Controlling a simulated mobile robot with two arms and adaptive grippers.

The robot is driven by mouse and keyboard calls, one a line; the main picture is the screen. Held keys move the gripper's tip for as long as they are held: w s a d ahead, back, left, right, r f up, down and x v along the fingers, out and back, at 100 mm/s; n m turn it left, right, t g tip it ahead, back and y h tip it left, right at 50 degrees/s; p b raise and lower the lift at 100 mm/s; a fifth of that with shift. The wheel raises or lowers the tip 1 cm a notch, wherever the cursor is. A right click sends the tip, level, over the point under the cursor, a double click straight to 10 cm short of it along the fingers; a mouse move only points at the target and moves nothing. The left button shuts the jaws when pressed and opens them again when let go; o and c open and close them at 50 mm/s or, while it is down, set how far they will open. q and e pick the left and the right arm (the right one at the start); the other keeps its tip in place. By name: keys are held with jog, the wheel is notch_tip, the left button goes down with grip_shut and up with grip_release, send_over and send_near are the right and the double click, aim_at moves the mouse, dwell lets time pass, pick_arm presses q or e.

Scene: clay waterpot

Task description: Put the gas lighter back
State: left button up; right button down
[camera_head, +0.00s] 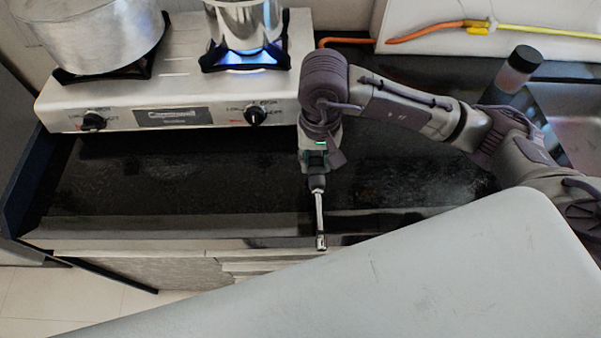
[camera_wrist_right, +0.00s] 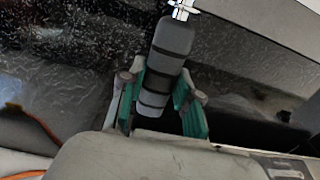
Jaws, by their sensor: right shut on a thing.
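The gas lighter (camera_head: 320,220) has a dark handle and a thin metal rod. My right gripper (camera_head: 317,168) is shut on its handle, and the rod points down past the front edge of the black counter. The right wrist view shows the grey, dark-banded lighter handle (camera_wrist_right: 168,55) between the green finger pads of my right gripper (camera_wrist_right: 160,92). The lighter's metal end lies at the top edge there. My left gripper is not in view.
The gas stove (camera_head: 175,115) stands at the back left with a blue flame (camera_head: 243,57) under the smaller pot (camera_head: 243,20). A large pot (camera_head: 95,35) sits on the left burner. A dark cylinder (camera_head: 518,68) stands at right. The counter (camera_head: 180,180) before the stove is clear.

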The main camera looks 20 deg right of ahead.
aim_at(304, 185)
jog(key=shift+w+a+f, duration=0.25)
jog(key=shift+a+f, duration=0.5)
jog(key=shift+a, duration=0.05)
jog(key=shift+a+f, duration=0.2)
jog(key=f, duration=0.1)
jog(key=s+f+p, duration=0.1)
jog(key=f, duration=0.1)
jog(key=shift+s+a+f, duration=0.15)
jog(key=shift+a+f, duration=0.05)
jog(key=shift+f, duration=0.1)
jog(key=shift+w+f, duration=0.15)
jog(key=shift+w, duration=0.1)
jog(key=c, duration=1.3)
grip_release()
jog(key=shift+f, duration=0.1)
jog(key=o, duration=0.5)
jog(key=shift+w+d, duration=0.15)
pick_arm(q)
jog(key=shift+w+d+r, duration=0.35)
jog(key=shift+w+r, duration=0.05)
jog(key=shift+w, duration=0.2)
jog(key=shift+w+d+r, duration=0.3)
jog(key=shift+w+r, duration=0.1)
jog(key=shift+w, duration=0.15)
